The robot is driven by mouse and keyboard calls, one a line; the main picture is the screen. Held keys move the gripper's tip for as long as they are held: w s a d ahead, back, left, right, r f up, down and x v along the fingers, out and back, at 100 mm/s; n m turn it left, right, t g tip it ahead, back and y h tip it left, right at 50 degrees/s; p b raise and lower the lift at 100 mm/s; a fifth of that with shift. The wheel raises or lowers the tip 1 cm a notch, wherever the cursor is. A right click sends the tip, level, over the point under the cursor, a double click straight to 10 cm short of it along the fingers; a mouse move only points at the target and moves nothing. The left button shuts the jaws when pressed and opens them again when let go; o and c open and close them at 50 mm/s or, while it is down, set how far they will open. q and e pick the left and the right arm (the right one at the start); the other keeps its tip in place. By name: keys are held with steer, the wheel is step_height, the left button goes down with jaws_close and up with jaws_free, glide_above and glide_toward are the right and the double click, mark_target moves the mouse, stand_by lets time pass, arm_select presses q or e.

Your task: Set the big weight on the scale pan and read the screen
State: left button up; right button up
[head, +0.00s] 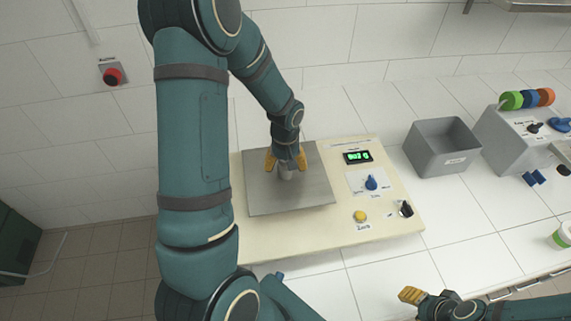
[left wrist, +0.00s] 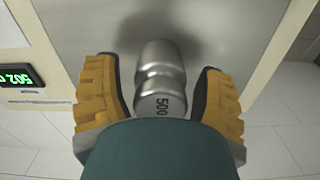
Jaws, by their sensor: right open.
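The big weight (left wrist: 160,75) is a shiny metal cylinder with a narrow neck, marked 500. It also shows in the head view (head: 286,174), on the grey scale pan (head: 310,190) and partly hidden by my gripper. My left gripper (head: 286,160) is at the weight, with its yellow fingers on either side. In the left wrist view these fingers (left wrist: 160,95) are open, with a gap on both sides of the weight. The screen (head: 357,157) is lit with green digits, too small to read surely; the left wrist view cuts it off (left wrist: 18,76). My right gripper (head: 428,300) is open, at the bottom edge.
The cream scale base has a blue knob (head: 371,182), a yellow button (head: 360,216) and a black switch (head: 405,208). A grey bin (head: 442,147) stands to its right, then a grey device (head: 518,140) with coloured discs. A red button (head: 112,76) is on the wall.

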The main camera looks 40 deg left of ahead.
arm_select(q)
steer(key=shift+r, duration=0.15)
step_height(320, 180, up, 12)
steer(key=shift+r+p, duration=0.1)
steer(key=shift+p, duration=0.35)
stand_by(0.6)
